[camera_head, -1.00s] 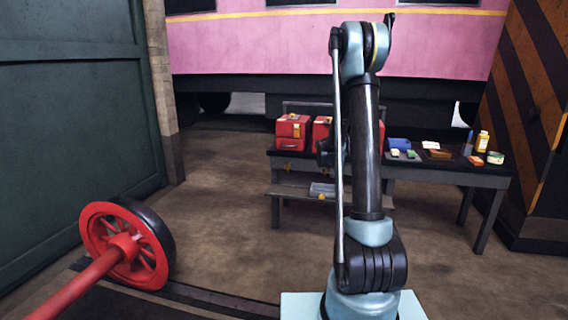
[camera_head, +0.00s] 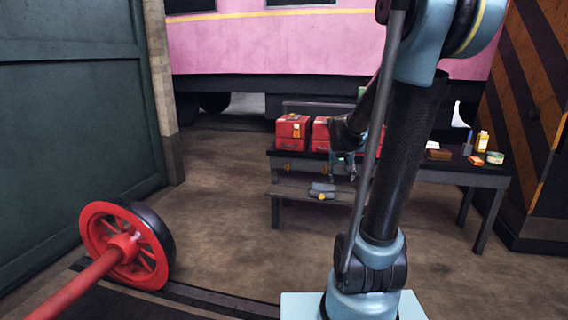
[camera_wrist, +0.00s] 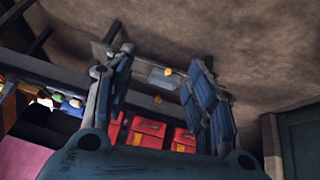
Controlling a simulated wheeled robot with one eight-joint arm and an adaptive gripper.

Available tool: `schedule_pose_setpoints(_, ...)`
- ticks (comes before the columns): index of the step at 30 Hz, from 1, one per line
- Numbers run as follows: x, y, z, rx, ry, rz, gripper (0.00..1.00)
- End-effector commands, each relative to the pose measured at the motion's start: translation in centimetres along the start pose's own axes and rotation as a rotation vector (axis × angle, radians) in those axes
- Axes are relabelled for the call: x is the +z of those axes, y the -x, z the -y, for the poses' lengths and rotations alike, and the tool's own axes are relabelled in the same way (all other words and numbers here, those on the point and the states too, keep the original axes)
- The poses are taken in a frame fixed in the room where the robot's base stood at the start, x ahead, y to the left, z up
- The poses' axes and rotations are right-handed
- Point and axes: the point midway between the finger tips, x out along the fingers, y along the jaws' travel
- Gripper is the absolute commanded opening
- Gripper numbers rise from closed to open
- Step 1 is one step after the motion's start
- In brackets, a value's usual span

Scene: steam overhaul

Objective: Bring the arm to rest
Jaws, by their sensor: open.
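My arm (camera_head: 405,160) is bent. Its upper link leans to the right and its elbow is at the top edge of the head view, partly cut off. My gripper (camera_head: 343,166) hangs low beyond the arm, in front of the bench as seen there. In the wrist view my gripper (camera_wrist: 161,62) shows two blue-grey fingers spread wide, with nothing between them. It is open and empty. Part of the forearm is hidden behind the arm's links.
A dark bench (camera_head: 455,176) carries red boxes (camera_head: 292,132), a yellow bottle (camera_head: 482,141) and small items. A lower step (camera_head: 292,190) juts out in front. A red wheel with axle (camera_head: 127,245) lies at left. A pink carriage (camera_head: 265,45) stands behind. The floor (camera_head: 225,215) between is clear.

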Motion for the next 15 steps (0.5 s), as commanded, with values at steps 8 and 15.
schedule_pose_setpoints(8, 7.2, 3.7, -0.7, -0.029, 0.031, 0.083, 0.5)
schedule_pose_setpoints(15, 13.6, 6.0, -0.9, -0.061, 0.061, 0.154, 0.5)
